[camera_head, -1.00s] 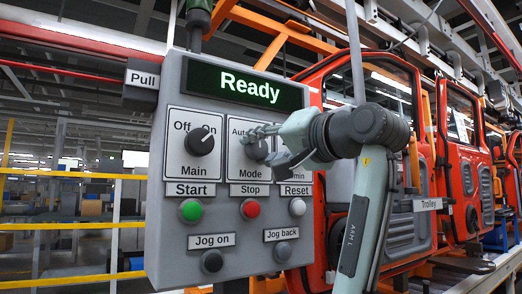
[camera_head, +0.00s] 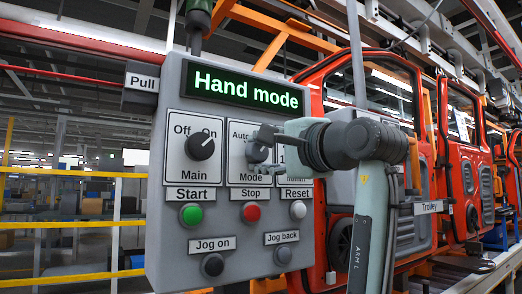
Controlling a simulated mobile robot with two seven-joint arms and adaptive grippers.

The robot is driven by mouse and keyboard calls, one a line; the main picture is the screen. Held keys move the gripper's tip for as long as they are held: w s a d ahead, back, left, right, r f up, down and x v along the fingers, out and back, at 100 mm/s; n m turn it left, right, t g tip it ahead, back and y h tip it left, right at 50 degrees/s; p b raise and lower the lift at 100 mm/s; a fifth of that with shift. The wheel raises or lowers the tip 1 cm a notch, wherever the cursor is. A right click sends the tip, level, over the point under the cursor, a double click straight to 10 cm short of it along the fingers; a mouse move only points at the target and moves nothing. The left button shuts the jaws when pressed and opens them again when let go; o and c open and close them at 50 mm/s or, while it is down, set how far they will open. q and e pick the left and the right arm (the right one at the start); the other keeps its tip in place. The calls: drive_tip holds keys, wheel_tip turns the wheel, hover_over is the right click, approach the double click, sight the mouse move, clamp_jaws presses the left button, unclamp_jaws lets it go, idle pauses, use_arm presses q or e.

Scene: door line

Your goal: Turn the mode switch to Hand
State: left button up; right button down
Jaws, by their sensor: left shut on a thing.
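The mode switch (camera_head: 256,152) is a dark round knob above the "Mode" label on the grey control panel. My left gripper (camera_head: 265,149) reaches it from the right and is shut on the knob. The gripper and wrist hide part of the "Auto" plate around the knob and most of the plate to its right. The display (camera_head: 246,92) at the top of the panel reads "Hand mode" in green. My right gripper is not in view.
The main switch (camera_head: 201,146) is left of the mode switch. Red doors (camera_head: 440,130) hang behind my arm at the right.

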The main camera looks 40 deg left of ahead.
use_arm(q)
drive_tip(key=shift+m, duration=0.3)
drive_tip(key=o, duration=1.2)
drive_tip(key=shift+c, duration=0.2)
drive_tip(key=shift+d, duration=0.1)
drive_tip(key=r+v, duration=0.1)
drive_tip(key=v, duration=1)
drive_tip(key=shift+d+f, duration=0.45)
drive_tip(key=shift+s, duration=0.15)
